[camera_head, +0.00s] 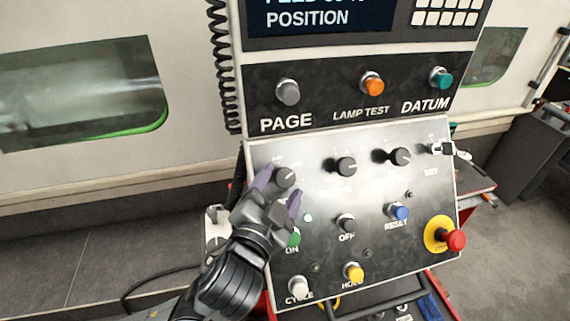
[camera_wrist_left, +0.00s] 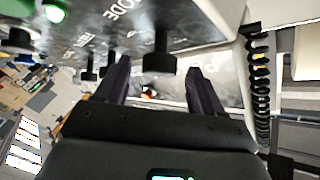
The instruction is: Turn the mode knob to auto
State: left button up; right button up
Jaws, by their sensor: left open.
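The mode knob (camera_head: 286,176) is a black round knob at the upper left of the sloped grey control panel (camera_head: 320,190). In the left wrist view the knob (camera_wrist_left: 158,62) stands out from the panel beside partly visible "ODE" lettering. My left gripper (camera_head: 279,190) is open, with its two purple-grey fingers at the knob. In the left wrist view the fingers lie on either side of the knob, with visible gaps. The knob's position marks are too small or hidden to read. My right gripper is not in view.
Two more black knobs (camera_head: 346,167) (camera_head: 400,156) sit to the right in the same row. Below are a green ON button (camera_head: 293,239), OFF button (camera_head: 346,223), blue RESET button (camera_head: 398,212) and red emergency stop (camera_head: 455,240). A coiled black cable (camera_head: 225,70) hangs at the left.

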aim_at(282, 183)
pick_arm(q)
jog(key=shift+p+x, duration=0.55)
jog(key=shift+x, duration=1.2)
